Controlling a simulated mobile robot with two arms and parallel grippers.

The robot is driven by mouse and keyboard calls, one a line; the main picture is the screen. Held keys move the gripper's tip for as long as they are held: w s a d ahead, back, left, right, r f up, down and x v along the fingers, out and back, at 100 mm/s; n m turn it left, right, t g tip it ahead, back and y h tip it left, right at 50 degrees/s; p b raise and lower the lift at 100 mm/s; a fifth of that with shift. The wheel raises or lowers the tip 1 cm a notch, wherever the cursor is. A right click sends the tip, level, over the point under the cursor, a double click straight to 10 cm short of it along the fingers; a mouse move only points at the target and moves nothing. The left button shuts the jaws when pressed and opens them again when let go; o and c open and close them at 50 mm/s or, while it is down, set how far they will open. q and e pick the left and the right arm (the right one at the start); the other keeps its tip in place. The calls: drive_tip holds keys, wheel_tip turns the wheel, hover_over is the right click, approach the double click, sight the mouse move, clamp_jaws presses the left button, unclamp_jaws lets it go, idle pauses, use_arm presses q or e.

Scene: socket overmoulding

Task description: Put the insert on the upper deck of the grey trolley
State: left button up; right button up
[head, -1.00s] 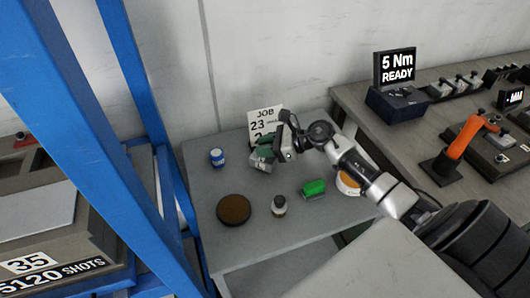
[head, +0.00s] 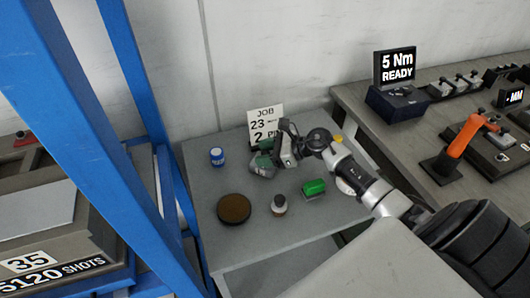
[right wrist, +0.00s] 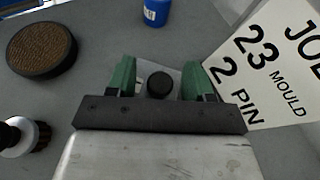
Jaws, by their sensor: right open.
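My right gripper (head: 266,158) is over the back of a grey deck (head: 205,200), in front of the job card. In the right wrist view its two green-tipped fingers (right wrist: 158,82) are apart. Between them lies a small pale grey part with a round black knob (right wrist: 159,85), perhaps the insert; contact with the fingers cannot be told. In the head view the gripper mostly hides this part. The grey deck has a lower shelf beneath it and may be the trolley's upper deck; I cannot tell for sure. My left gripper is not in view.
A blue upright (head: 75,130) borders the left. A bench (head: 375,135) stands right.

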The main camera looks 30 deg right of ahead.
drive_tip(key=shift+r, duration=0.1)
drive_tip(key=b+v, duration=0.1)
drive_tip(key=v, duration=1.1)
